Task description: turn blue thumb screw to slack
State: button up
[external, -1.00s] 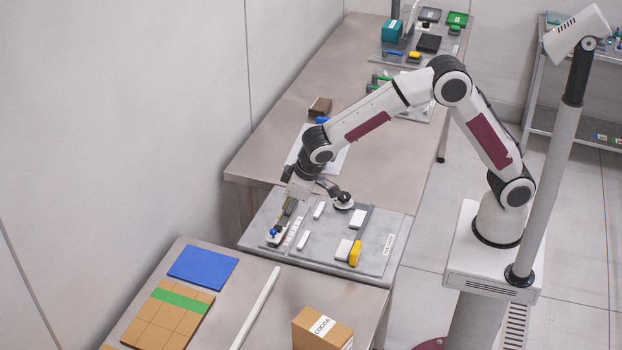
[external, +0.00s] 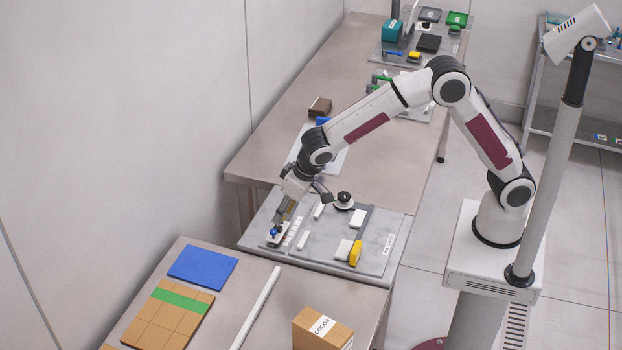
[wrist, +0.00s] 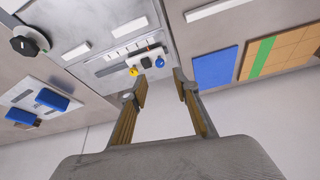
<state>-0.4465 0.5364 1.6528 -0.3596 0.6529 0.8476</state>
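The blue thumb screw (external: 274,232) stands on a small pale block at the front left corner of the grey panel (external: 325,262). In the wrist view the blue screw (wrist: 159,62) shows just beyond my fingertips, between their lines, next to a black part and a yellow part. My gripper (external: 281,221) points down close to the screw in the external view; whether it touches cannot be told there. In the wrist view my gripper (wrist: 161,83) has its two fingers apart with nothing between them.
The panel also bears white blocks (external: 358,218), a yellow-ended handle (external: 355,253) and a round black knob (external: 344,198). The front table holds a blue sheet (external: 203,266), a cardboard piece (external: 170,318), a white bar (external: 255,308) and a cocoa box (external: 322,330).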

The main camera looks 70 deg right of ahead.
aim_at(274, 231)
jog(key=shift+x, duration=3.7)
grip_shut()
